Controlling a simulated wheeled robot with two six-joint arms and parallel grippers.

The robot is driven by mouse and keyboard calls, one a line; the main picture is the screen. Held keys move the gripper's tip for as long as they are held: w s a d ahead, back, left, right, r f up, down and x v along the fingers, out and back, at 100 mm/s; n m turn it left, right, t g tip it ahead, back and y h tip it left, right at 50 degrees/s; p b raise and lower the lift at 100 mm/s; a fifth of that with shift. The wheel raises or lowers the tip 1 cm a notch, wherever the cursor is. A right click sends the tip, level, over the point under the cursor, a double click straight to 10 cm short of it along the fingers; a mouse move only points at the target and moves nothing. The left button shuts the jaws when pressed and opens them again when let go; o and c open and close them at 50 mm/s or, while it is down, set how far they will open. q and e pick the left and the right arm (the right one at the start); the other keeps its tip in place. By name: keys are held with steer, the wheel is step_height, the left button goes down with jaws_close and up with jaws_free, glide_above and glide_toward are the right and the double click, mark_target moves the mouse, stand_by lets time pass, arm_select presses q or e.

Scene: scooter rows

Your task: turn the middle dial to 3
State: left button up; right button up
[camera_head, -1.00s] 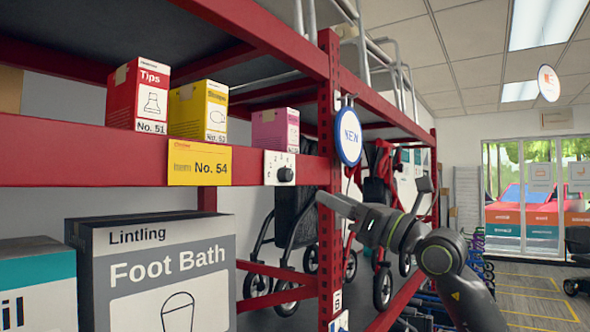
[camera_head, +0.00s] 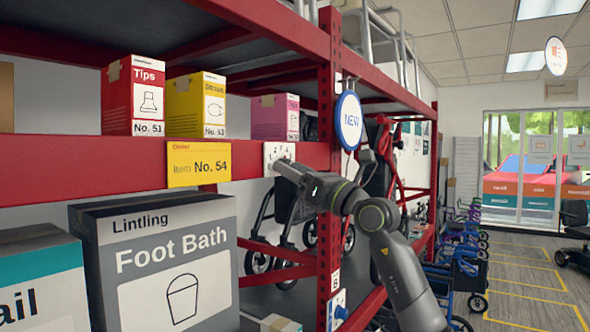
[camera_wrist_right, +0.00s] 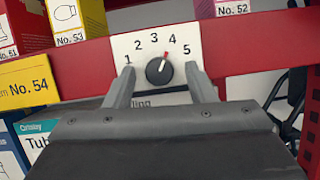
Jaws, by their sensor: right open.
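A white dial plate (camera_head: 270,152) is fixed to the front of the red shelf beam. In the right wrist view the plate (camera_wrist_right: 132,48) carries the numbers 1 to 5 above a round black dial (camera_wrist_right: 156,74). Its red pointer mark leans up and right, roughly toward 4. My right gripper (camera_head: 284,166) is at the plate and hides the knob in the head view. In the wrist view the right gripper (camera_wrist_right: 160,72) is open, one finger on each side of the dial, with gaps showing. Contact cannot be told. My left gripper is out of view.
Boxes stand on the shelf above the beam, a red one (camera_head: 133,92), a yellow one (camera_head: 196,103) and a pink one (camera_head: 275,117). A yellow label (camera_head: 198,163) is left of the plate. A Foot Bath box (camera_head: 165,245) stands below.

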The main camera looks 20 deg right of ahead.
steer(key=c, duration=1)
steer(key=shift+o, duration=0.2)
steer(key=shift+w+d+n+g+y+b, duration=0.1)
steer(key=shift+n+g+y+b, duration=0.5)
steer(key=shift+n, duration=0.85)
steer(key=shift+s+n+g+y+b, duration=0.1)
steer(key=shift+n+g+y+b, duration=0.4)
steer(key=shift+n, duration=0.9)
steer(key=shift+w+d+n+g+y+b, duration=0.1)
steer(key=shift+n+g+y+b, duration=0.5)
steer(key=shift+n, duration=0.85)
steer(key=o, duration=1)
steer(key=shift+c, duration=0.2)
